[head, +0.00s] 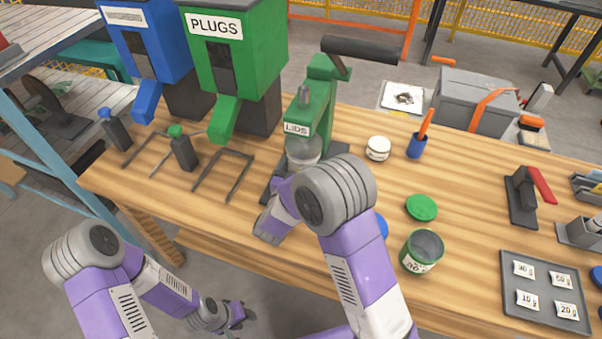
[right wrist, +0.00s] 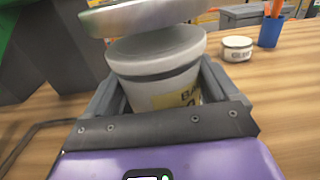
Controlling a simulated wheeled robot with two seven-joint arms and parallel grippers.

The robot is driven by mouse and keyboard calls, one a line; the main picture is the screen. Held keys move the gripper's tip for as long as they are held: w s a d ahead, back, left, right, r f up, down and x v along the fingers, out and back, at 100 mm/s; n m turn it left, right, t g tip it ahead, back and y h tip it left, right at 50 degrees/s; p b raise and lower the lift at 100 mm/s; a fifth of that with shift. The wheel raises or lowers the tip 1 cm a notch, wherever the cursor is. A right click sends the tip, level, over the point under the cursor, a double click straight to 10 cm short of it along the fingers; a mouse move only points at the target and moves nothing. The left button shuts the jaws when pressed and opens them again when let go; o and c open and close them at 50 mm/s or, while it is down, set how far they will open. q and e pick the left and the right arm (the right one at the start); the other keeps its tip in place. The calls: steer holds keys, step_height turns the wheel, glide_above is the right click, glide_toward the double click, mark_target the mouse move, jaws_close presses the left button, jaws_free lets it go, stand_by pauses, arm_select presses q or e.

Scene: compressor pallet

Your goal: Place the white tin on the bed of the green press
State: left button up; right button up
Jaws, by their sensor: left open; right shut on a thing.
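The white tin (right wrist: 158,75), with a yellowish label, sits between the fingers of my right gripper (right wrist: 155,95) in the right wrist view. The gripper is shut on it. A round pale disc (right wrist: 150,15) of the press hangs just above the tin's top. The green press (head: 318,95), labelled LIDS, stands on the bench in the head view, with its dark bed (head: 328,160) partly hidden by my right arm. The tin's underside is hidden, so I cannot tell whether it touches the bed. My left gripper (head: 236,315) is open and empty, low in front of the bench.
Blue (head: 143,40) and green PLUGS (head: 235,60) dispensers stand left of the press. To its right are a small white jar (head: 378,148), a blue cup (head: 417,146), a green lid (head: 422,207), a green-rimmed tin (head: 421,251) and a grey tray (head: 545,292).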

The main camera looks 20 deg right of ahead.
steer(key=shift+f+b, duration=0.7)
steer(key=shift+f, duration=1.05)
steer(key=shift+f, duration=0.15)
steer(key=o, duration=0.8)
